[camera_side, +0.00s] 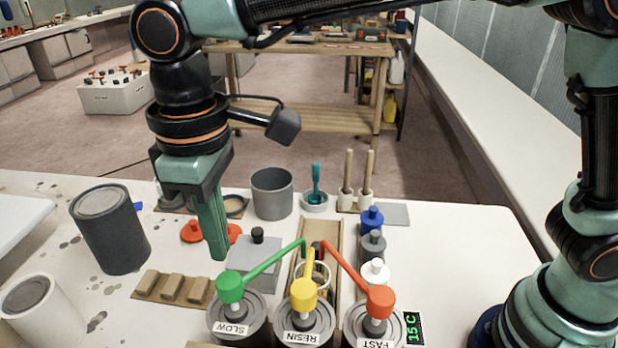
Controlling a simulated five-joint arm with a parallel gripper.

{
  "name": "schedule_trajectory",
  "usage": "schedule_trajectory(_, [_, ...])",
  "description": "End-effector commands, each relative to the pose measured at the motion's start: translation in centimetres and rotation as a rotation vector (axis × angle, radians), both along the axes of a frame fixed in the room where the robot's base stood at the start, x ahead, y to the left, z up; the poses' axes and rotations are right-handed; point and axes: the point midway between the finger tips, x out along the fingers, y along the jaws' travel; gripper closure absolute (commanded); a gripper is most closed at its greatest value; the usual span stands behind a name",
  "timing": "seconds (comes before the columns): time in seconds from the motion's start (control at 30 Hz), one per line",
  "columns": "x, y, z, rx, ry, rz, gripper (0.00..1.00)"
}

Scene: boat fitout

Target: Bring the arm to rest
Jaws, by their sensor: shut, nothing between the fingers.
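My gripper (219,256) points straight down over the left half of the white table (460,255). Its green fingers are shut with nothing between them. The fingertips hang close to a grey box with a dark knob (257,238) on their right and in front of a red-orange lidded item (192,231), which the fingers partly hide. I cannot tell exactly how high the tips are above the table. My arm reaches across the top of the picture from its base at the right.
Pumps marked SLOW (230,290), RESIN (303,295) and FAST (379,302) stand in front. A grey can (110,230) and a white can (45,312) stand left. Wooden blocks (172,287) lie between. The table's right side is clear.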

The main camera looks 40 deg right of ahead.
Motion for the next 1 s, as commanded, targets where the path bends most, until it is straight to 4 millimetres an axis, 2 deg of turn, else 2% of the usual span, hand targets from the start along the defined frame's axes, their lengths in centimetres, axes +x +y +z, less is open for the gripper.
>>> schedule_trajectory(0.13, [0.5,-1.1,0.4,0.012,-0.011,-0.024,1.0])
schedule_trajectory(0.23, [1.5,-3.7,1.3,0.035,-0.035,-0.079,1.0])
schedule_trajectory(0.4, [3.1,-11.0,2.9,0.093,-0.11,-0.231,1.0])
schedule_trajectory(0.5, [3.3,-15.4,3.4,0.124,-0.162,-0.324,1.0])
schedule_trajectory(0.67, [2.5,-22.0,3.5,0.161,-0.253,-0.471,1.0])
schedule_trajectory(0.8, [1.0,-27.1,2.8,0.182,-0.337,-0.596,1.0])
schedule_trajectory(0.9, [-0.1,-29.8,2.0,0.189,-0.391,-0.669,1.0])
schedule_trajectory(1.0, [-1.1,-31.7,1.3,0.193,-0.431,-0.724,1.0])
